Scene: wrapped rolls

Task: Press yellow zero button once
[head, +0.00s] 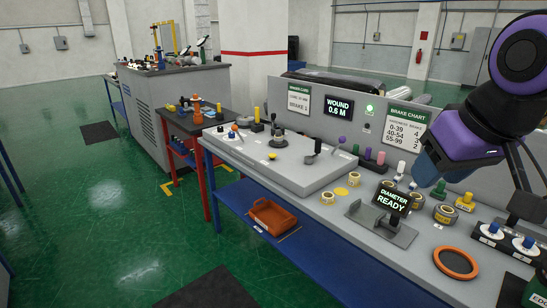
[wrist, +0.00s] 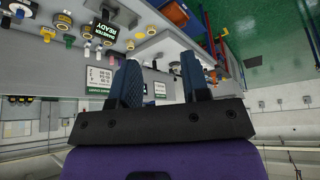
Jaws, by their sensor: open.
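A low yellow button (head: 272,156) sits on the sloped grey control panel (head: 310,180), among levers and knobs. I cannot read a label on it. My gripper shows in the wrist view (wrist: 160,78) with its two dark blue fingers apart and nothing held between them. In the head view my purple wrist hangs over the right part of the bench, well to the right of the yellow button. The fingertips are hard to make out there. I cannot pick out the button with certainty in the wrist view.
A "DIAMETER READY" display (head: 391,200) stands on the bench, with yellow-wrapped rolls (head: 384,187) around it. A flat yellow disc (head: 341,191) lies beside the panel. An orange ring (head: 456,262) lies at the front right.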

